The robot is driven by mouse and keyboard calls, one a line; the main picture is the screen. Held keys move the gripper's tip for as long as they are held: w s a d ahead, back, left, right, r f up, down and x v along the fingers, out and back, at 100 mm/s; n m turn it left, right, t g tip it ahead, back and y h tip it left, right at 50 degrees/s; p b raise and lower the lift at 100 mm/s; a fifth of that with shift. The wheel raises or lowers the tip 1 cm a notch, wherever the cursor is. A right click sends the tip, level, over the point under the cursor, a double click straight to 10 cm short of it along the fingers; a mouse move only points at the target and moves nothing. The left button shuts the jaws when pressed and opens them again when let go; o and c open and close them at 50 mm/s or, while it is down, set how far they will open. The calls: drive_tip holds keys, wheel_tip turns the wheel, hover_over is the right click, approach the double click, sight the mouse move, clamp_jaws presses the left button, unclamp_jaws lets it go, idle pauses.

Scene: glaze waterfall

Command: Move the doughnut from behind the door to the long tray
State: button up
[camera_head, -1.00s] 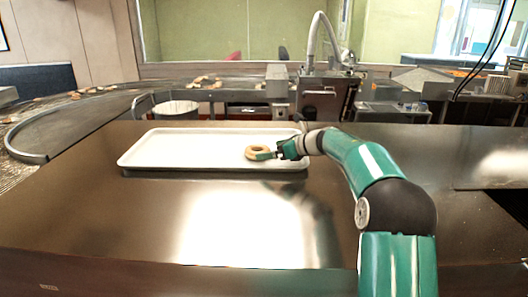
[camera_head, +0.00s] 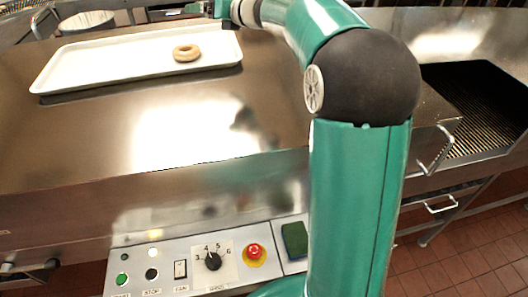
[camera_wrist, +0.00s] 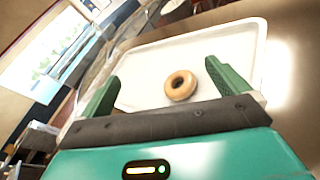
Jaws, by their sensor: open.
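The doughnut (camera_head: 186,52), a tan ring, lies flat on the long white tray (camera_head: 100,70), towards its right end. In the wrist view the doughnut (camera_wrist: 180,86) rests on the tray (camera_wrist: 235,40), beyond my gripper and between the lines of its fingers. My gripper (camera_wrist: 160,85) is open, its two green fingers wide apart with nothing held. In the head view my gripper (camera_head: 222,8) is at the top edge, behind and above the tray's right end, partly cut off. It is apart from the doughnut. No door can be made out.
The tray sits on a broad steel counter (camera_head: 60,140). A control panel (camera_head: 200,265) with a red button (camera_head: 254,251) is at the front. A dark grated opening (camera_head: 470,105) lies right of my arm. The counter in front of the tray is clear.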

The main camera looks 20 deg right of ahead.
drive_tip(key=s+d+r+m+h, duration=0.1)
drive_tip(key=s+d+m+h, duration=0.1)
drive_tip(key=s+m+h, duration=0.55)
drive_tip(key=s+d+r+m+h, duration=0.1)
drive_tip(key=s+r+m+h, duration=0.1)
drive_tip(key=s+m, duration=0.95)
drive_tip(key=s+a+f+m+g+y, duration=0.1)
drive_tip(key=s+a+f+m+g, duration=0.2)
drive_tip(key=s+f+m, duration=0.6)
drive_tip(key=s+a+f+m+g+y, duration=0.1)
drive_tip(key=s+a+f+m+g, duration=0.3)
drive_tip(key=s+f+m, duration=0.5)
drive_tip(key=s+f+g, duration=0.1)
drive_tip(key=s, duration=0.6)
drive_tip(key=shift+s, duration=0.4)
